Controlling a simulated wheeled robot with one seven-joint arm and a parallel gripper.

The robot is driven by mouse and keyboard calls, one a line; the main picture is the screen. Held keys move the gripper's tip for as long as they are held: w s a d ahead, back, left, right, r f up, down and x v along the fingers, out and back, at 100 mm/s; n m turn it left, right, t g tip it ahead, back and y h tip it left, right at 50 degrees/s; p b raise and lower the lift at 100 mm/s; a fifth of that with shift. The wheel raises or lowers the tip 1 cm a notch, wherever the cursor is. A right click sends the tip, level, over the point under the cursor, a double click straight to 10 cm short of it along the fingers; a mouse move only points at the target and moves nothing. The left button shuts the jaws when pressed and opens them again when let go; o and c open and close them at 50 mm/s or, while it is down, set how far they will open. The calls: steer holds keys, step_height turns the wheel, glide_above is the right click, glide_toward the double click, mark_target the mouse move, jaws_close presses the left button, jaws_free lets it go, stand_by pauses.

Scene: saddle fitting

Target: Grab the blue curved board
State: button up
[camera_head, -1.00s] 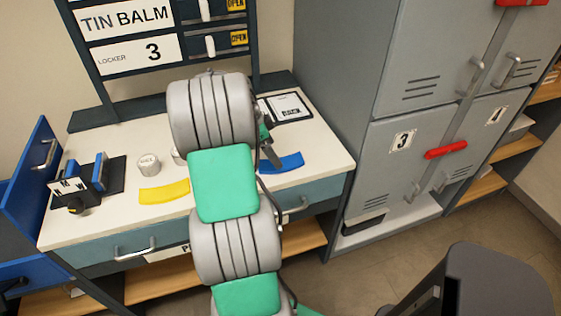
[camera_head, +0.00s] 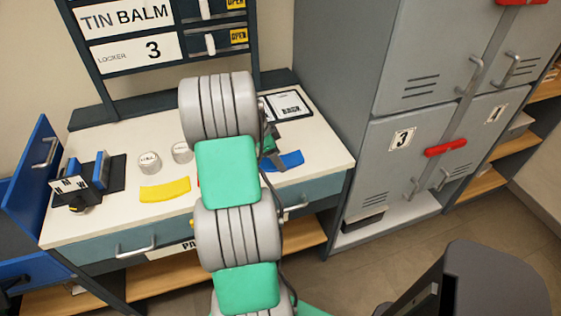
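The blue curved board (camera_head: 288,160) lies on the white tabletop, right of my arm. Its left part is hidden behind my gripper and arm. My gripper (camera_head: 277,161) shows only in part beyond the arm, at the left end of the blue board. Its fingers are small and dark here, and I cannot tell whether they are open or touching the board.
A yellow curved board (camera_head: 165,190) and two white round tins (camera_head: 149,162) are on the table (camera_head: 120,215) left of my arm. A bit of red shows beside the arm. A dark stand (camera_head: 77,190) is at the left, a framed card (camera_head: 290,105) behind. Grey lockers (camera_head: 405,140) stand right.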

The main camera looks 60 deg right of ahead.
steer(key=c, duration=0.7)
steer(key=shift+c, duration=0.2)
